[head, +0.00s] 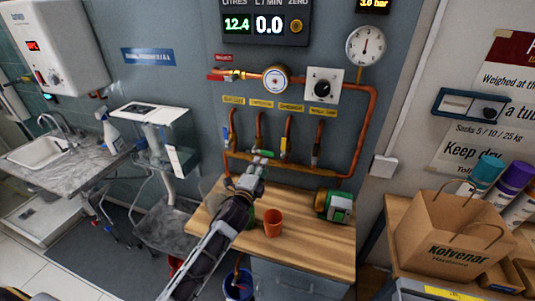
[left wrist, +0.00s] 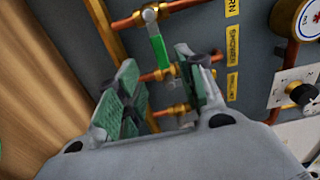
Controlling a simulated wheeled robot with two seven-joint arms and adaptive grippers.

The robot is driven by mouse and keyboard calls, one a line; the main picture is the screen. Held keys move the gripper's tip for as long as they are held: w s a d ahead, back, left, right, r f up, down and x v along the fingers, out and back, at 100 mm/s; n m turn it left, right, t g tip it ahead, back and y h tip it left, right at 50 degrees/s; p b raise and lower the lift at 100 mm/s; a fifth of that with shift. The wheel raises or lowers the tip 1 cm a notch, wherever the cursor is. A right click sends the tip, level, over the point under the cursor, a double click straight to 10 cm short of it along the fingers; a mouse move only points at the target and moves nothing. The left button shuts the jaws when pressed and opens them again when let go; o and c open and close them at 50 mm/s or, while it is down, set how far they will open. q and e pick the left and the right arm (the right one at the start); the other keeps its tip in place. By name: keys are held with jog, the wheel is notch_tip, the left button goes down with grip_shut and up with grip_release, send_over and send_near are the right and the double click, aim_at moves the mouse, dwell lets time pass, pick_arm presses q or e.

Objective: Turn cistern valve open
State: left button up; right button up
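The cistern valve's green lever (left wrist: 158,50) shows in the left wrist view, on the pipe beside the partly cropped label ending in "RN". It lies across its pipe. My left gripper (left wrist: 158,82) is open, its green-padded fingers to either side of the lever in the picture; I see no clear contact. A green patch there could be the lever or a finger pad. My right gripper is not in view.
Other branch valves flank it, one with a blue lever (head: 226,135) on the left. The wooden bench (head: 300,254) below holds an orange cup (head: 273,223) and a green device (head: 335,206). A paper bag (head: 448,240) stands at the right, a sink (head: 42,150) at the left.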

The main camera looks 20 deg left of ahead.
aim_at(267, 154)
pick_arm(q)
jog(key=shift+w+d+p, duration=0.15)
jog(key=shift+w+p, duration=0.35)
jog(key=shift+w, duration=4.2)
grip_shut()
